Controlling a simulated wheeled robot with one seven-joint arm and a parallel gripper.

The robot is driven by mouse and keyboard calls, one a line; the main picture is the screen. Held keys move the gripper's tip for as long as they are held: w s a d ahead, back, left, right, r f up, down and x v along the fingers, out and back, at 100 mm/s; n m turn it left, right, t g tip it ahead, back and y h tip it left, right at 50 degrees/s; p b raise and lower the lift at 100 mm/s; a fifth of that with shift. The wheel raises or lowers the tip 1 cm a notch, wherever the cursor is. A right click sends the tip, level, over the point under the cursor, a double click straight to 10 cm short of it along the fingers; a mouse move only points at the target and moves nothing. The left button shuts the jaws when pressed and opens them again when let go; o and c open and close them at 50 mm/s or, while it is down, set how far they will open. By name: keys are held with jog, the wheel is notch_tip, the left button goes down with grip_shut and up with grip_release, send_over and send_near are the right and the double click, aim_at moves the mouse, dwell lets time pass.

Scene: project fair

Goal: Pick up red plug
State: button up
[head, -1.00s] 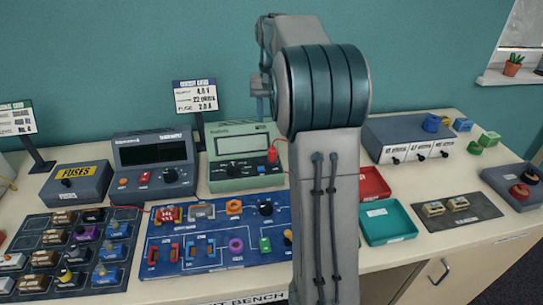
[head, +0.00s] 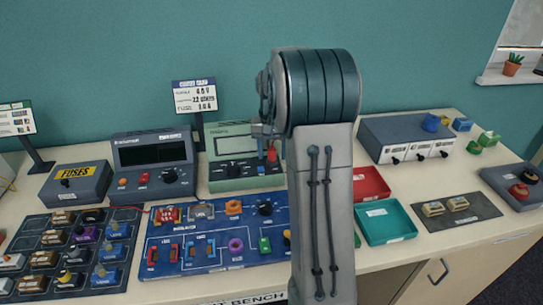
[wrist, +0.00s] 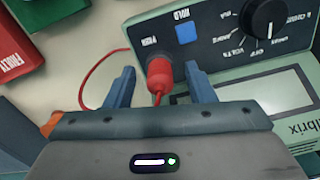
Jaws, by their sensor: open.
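The red plug (wrist: 158,72) sits at the face of the green meter (wrist: 270,90), with a red lead running from it. In the wrist view it lies between the two blue fingers of my gripper (wrist: 160,68), with a visible gap on each side. In the head view the red plug (head: 272,155) is at the right end of the green meter (head: 220,172), and my gripper (head: 264,134) hangs over it, partly hidden by my arm. My gripper is open and holds nothing.
A blue button (wrist: 185,33) and a black dial (wrist: 265,18) are near the plug. A dark power supply (head: 150,185) stands left of the meter. A blue circuit board (head: 215,255) lies in front. Red (head: 371,183) and teal (head: 387,238) trays lie right of my arm.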

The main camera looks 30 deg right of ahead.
grip_shut()
jog(key=shift+r, duration=0.1)
